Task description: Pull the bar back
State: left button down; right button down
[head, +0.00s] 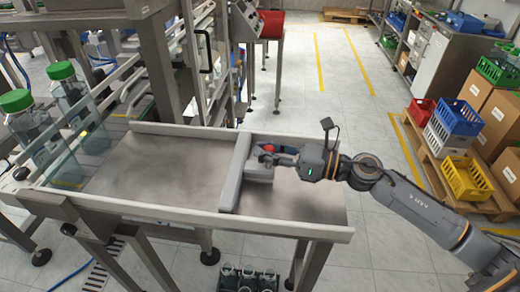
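The bar (236,172) is a grey upright strip lying across the steel feeder table (160,170), right of its middle. A grey block with a red part (268,149) sits on the bar's right side. My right gripper (264,158) is at this block, its arm coming in from the right. Its fingers are small and partly merged with the block, so I cannot tell whether they are closed on it. My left gripper is not in view.
Large clear bottles with green caps (72,88) stand at the table's left end. Smaller bottles (247,277) are in a crate below the front edge. A pallet with coloured crates (463,177) is at right. The table surface left of the bar is bare.

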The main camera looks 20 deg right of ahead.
jog(key=c, duration=1.3)
grip_release()
jog(key=shift+s+d+f, duration=0.2)
jog(key=shift+d+f, duration=0.1)
jog(key=shift+o, duration=1.3)
jog(key=shift+s+d+r, duration=0.15)
jog(key=shift+s+d, duration=0.15)
jog(key=shift+d, duration=0.15)
jog(key=shift+s+d+r, duration=0.1)
jog(key=shift+s+d, duration=0.1)
jog(key=shift+d, duration=0.05)
jog(key=shift+w+a, duration=0.3)
jog(key=shift+a, duration=0.05)
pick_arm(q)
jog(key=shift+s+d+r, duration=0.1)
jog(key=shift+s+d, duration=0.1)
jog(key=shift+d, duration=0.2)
pick_arm(e)
jog(key=v, duration=1.2)
jog(key=shift+d, duration=0.25)
